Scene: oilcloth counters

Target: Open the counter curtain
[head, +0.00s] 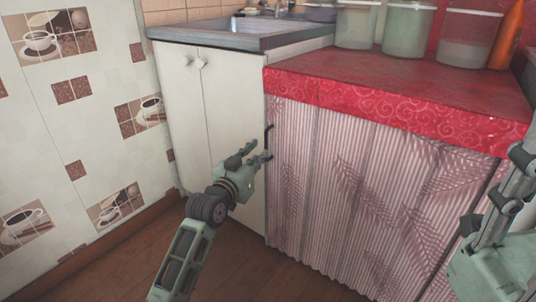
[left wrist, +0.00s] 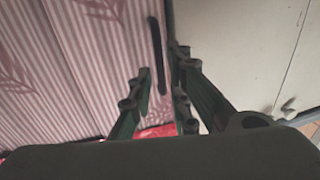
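The counter curtain (head: 345,190) is striped pink and white with a leaf pattern. It hangs closed below the red counter and also shows in the left wrist view (left wrist: 60,70). A thin black upright handle (head: 268,137) is at its left edge; the left wrist view shows it too (left wrist: 156,50). My left gripper (head: 263,151) is open and empty at the lower end of the handle. In the left wrist view its fingertips (left wrist: 163,62) stand either side of the handle's line; I cannot tell whether they touch it.
A white cabinet (head: 222,125) with a sink (head: 235,36) stands directly left of the curtain. The red counter (head: 400,78) carries several clear containers (head: 408,28) and an orange bottle (head: 508,38). A tiled wall (head: 110,80) is at left. Wooden floor (head: 235,265) is free below.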

